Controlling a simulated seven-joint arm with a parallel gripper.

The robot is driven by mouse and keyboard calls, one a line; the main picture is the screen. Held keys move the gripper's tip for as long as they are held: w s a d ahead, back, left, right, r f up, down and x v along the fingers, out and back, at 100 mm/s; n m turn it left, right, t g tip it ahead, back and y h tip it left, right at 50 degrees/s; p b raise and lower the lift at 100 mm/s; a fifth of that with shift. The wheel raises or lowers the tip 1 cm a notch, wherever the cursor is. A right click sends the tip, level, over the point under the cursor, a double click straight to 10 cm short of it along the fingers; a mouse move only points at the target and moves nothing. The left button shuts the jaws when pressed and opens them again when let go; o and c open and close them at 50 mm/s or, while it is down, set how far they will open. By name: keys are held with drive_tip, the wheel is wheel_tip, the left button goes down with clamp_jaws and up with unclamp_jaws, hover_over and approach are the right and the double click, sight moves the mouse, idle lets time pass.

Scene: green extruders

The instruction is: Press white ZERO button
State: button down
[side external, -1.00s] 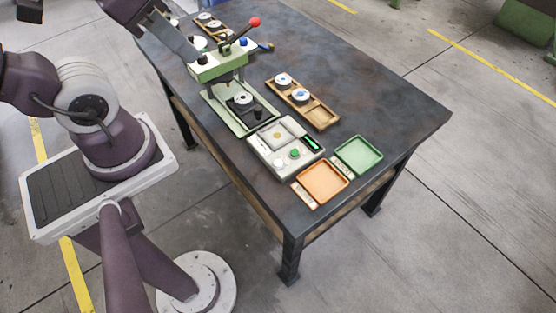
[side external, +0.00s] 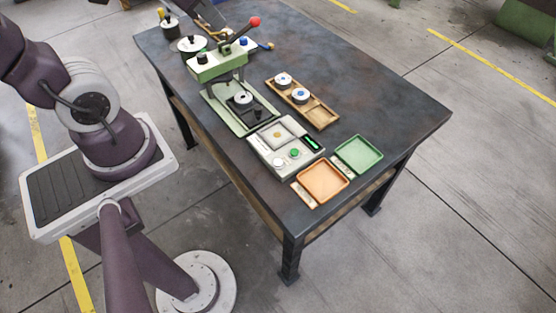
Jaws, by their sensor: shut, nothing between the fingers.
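The white button (side external: 278,162) is a small round cap at the near left corner of the grey weighing unit (side external: 262,150). A green button (side external: 294,153) sits to its right. The unit also has a square pan with a small gold disc (side external: 278,134) and a dark display with green markings (side external: 312,142). My gripper (side external: 213,18) shows only partly at the top edge, beside the green press head. It is shut and empty, far from the white button and not touching it. Its tips are hard to make out.
The green lever press (side external: 217,66) with a red-knobbed handle stands between my gripper and the weighing unit. A wooden tray (side external: 318,114) holds two round pieces. An orange tray (side external: 322,181) and a green tray (side external: 358,154) lie near the table corner. The table's right side is clear.

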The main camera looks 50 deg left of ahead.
drive_tip(key=w+a+f+m+t, duration=0.1)
drive_tip(key=w+a+f, duration=0.15)
drive_tip(key=w, duration=0.35)
drive_tip(key=w+a+f+m, duration=0.1)
drive_tip(key=w+f+m, duration=0.15)
drive_tip(key=w, duration=0.25)
drive_tip(key=m+g+h, duration=0.3)
drive_tip(key=g+h, duration=0.2)
drive_tip(key=h, duration=0.7)
hover_over(275, 160)
wheel_tip(275, 160, down, 19)
drive_tip(key=shift+r, duration=0.2)
drive_tip(key=shift+f, duration=4.4)
drive_tip(key=shift+f, duration=0.15)
